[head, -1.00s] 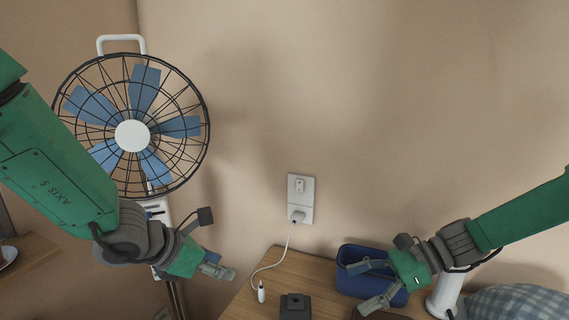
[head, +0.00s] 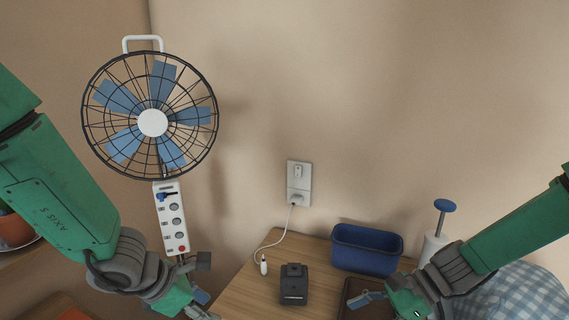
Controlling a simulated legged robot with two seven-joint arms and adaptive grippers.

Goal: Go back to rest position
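My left gripper (head: 202,304) is at the bottom left, left of the wooden table (head: 240,293). Its fingers are small and partly cut by the lower edge, and I see nothing held in it. My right gripper (head: 372,306) is at the bottom right, over a dark brown tray (head: 352,289) on the table. One finger shows spread to the left. The other is cut off by the lower edge, so I cannot tell how far it is open.
A white cord runs to a wall outlet (head: 298,183). A fan (head: 152,122) stands at left. A white holder with a blue-topped handle (head: 444,206) is behind my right arm.

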